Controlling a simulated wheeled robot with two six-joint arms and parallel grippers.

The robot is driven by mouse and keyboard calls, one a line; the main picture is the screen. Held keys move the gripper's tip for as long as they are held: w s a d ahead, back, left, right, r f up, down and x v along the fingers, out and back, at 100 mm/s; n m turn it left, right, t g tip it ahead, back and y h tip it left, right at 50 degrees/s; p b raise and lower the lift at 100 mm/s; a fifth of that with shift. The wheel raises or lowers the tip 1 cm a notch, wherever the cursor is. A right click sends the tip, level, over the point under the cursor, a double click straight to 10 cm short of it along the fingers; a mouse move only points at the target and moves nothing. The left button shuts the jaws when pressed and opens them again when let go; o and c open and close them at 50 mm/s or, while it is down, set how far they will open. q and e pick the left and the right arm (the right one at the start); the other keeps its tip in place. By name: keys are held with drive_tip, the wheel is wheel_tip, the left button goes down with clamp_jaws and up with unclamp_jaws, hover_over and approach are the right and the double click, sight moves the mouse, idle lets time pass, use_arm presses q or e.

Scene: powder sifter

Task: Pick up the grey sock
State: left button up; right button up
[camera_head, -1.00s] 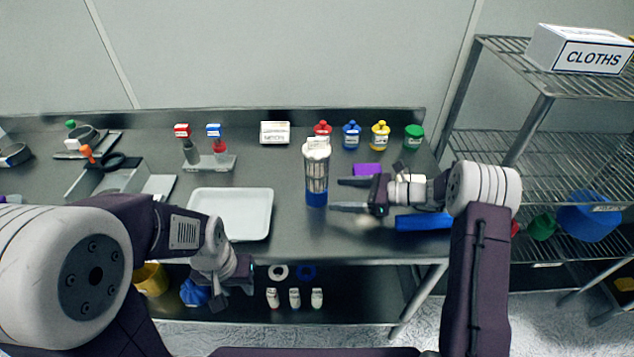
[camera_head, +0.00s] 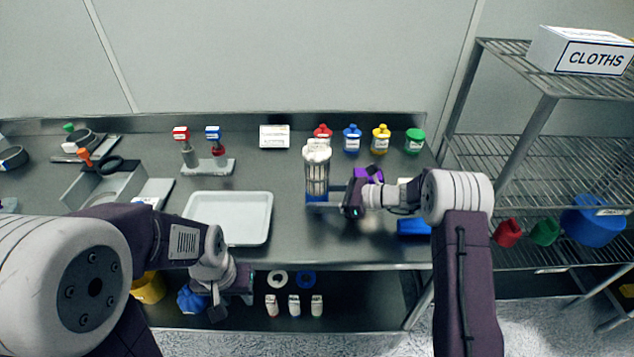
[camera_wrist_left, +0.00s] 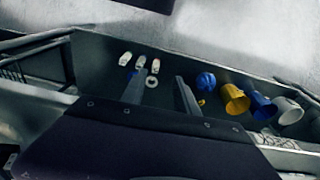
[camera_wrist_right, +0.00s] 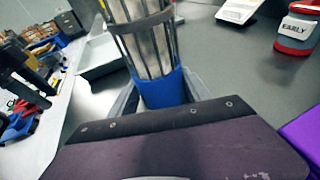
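I cannot single out a loose grey sock. An upright cage (camera_head: 317,178) with a blue base stands on the bench, with a pale grey-white sleeve, possibly the sock, inside its bars. The sleeve (camera_wrist_right: 153,50) shows close up in the right wrist view. My right gripper (camera_wrist_right: 162,95) has one finger on each side of the blue base (camera_wrist_right: 163,88). The fingers look open, and I cannot tell whether they touch it. My left gripper (camera_wrist_left: 158,88) is open and empty, low in front of the bench, pointing toward the lower shelf.
A white tray (camera_head: 190,217) lies left of the cage. Colored-lid jars (camera_head: 352,141) stand behind it, and a purple block (camera_head: 369,174) and a blue item (camera_head: 413,226) lie to its right. Small bottles (camera_head: 294,305) and rings stand on the lower shelf. A wire rack (camera_head: 540,150) is at right.

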use_arm(q)
drive_tip(key=o, duration=0.4)
drive_tip(key=shift+o, duration=1.3)
drive_tip(key=w+d+r+m+t+y, duration=0.1)
drive_tip(key=w+m, duration=0.4)
drive_tip(key=m, duration=0.5)
wheel_tip(320, 180, up, 3)
drive_tip(key=shift+w+f+t+y, duration=0.1)
drive_tip(key=shift+w+t+y, duration=0.3)
drive_tip(key=shift+t, duration=0.1)
drive_tip(key=m+t+h, duration=0.2)
drive_tip(key=m+t, duration=0.8)
drive_tip(key=m, duration=1.6)
approach(317, 141)
drive_tip(key=w+f, duration=0.1)
drive_tip(key=f, duration=0.1)
drive_tip(key=x, duration=1.2)
drive_tip(key=shift+w+r, duration=0.2)
